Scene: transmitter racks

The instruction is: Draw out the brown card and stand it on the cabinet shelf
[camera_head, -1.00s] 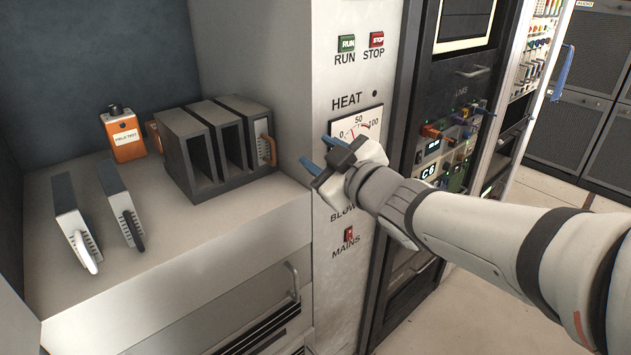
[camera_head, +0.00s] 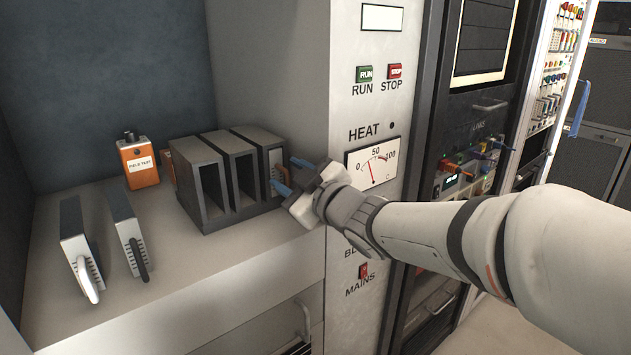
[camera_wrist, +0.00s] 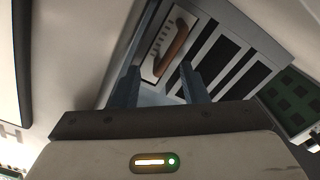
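The brown card (camera_wrist: 172,50), a pale panel with a brown loop handle, sits in the right-hand slot of the dark grey rack (camera_head: 212,202). In the head view the card (camera_head: 274,161) is partly covered by my fingers. The rack's other two slots look empty. My gripper (camera_head: 292,177) is open, with its blue fingers apart in front of the card. In the wrist view the gripper's (camera_wrist: 160,76) fingers lie either side of the handle's near end, and I see no grip on it. The cabinet shelf (camera_head: 165,270) carries the rack.
A card with a white handle (camera_head: 72,235) and a card with a black handle (camera_head: 122,225) stand on the shelf left of the rack. An orange field test box (camera_head: 138,163) stands behind. A control panel with a meter (camera_head: 372,166) borders the shelf's right side.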

